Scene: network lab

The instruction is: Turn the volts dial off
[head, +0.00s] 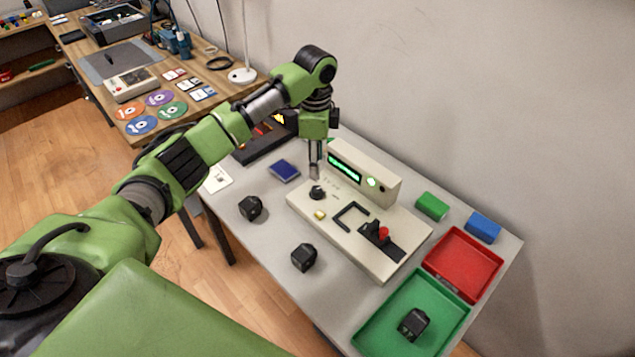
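A beige device (350,222) with a raised back panel stands on the grey table. The panel has a lit green display (345,167) and a round lit green button. A small black dial (317,193) sits at the left part of its top face; its marks are too small to read. My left gripper (315,176) points down just above and behind the dial. Its fingers show as one narrow shape, so I cannot tell whether they are apart or whether they touch the dial. My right gripper is not in view.
A black bracket, a red-topped lever (382,235) and a small yellow button are on the device. Black blocks (250,207) lie in front. A green tray (368,325), a red tray (490,259), a green block and a blue block are at right. A wooden desk stands behind left.

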